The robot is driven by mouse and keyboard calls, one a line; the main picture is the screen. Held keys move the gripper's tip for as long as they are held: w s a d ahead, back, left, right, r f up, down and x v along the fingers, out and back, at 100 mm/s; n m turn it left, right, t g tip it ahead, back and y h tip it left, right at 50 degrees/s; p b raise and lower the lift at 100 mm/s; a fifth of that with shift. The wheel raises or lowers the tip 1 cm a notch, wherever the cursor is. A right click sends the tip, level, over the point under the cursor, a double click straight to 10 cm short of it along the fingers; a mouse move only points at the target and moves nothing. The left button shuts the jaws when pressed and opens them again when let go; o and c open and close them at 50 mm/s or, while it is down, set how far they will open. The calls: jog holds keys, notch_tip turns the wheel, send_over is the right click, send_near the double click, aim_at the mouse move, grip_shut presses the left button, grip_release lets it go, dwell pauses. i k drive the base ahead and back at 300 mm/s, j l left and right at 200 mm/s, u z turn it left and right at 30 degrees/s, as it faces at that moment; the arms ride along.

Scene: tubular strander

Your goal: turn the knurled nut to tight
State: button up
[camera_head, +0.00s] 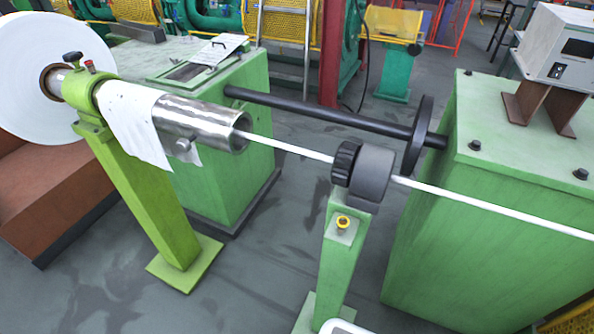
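The knurled nut (344,164) is a dark, ridged ring right of the middle of the head view. It sits against the left face of a dark grey cylindrical block (372,174) on top of a green post (337,260). A white rod (290,148) runs from the steel tube into the nut and comes out of the block to the right. I cannot tell from this view how tight the nut is. My gripper is not in view.
A steel tube (195,120) on a lime-green stand (150,195) is at left, draped with white cloth (135,120). A black shaft with a disc (418,135) spans behind the nut. A green cabinet (490,220) stands right. Grey floor is open between the posts.

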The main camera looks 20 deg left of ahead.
aim_at(345, 157)
jog(key=k+j, duration=0.1)
jog(key=j, duration=0.7)
jog(key=k+j, duration=0.15)
jog(key=j, duration=0.25)
jog(key=i+j, duration=0.5)
jog(key=k+j, duration=0.1)
jog(key=j, duration=0.4)
jog(key=k+j, duration=0.1)
jog(key=j, duration=0.35)
jog(key=k+j+z, duration=0.1)
jog(key=j, duration=0.4)
jog(key=k+j, duration=0.1)
jog(key=j, duration=0.35)
jog(key=k+j, duration=0.1)
jog(key=j, duration=0.35)
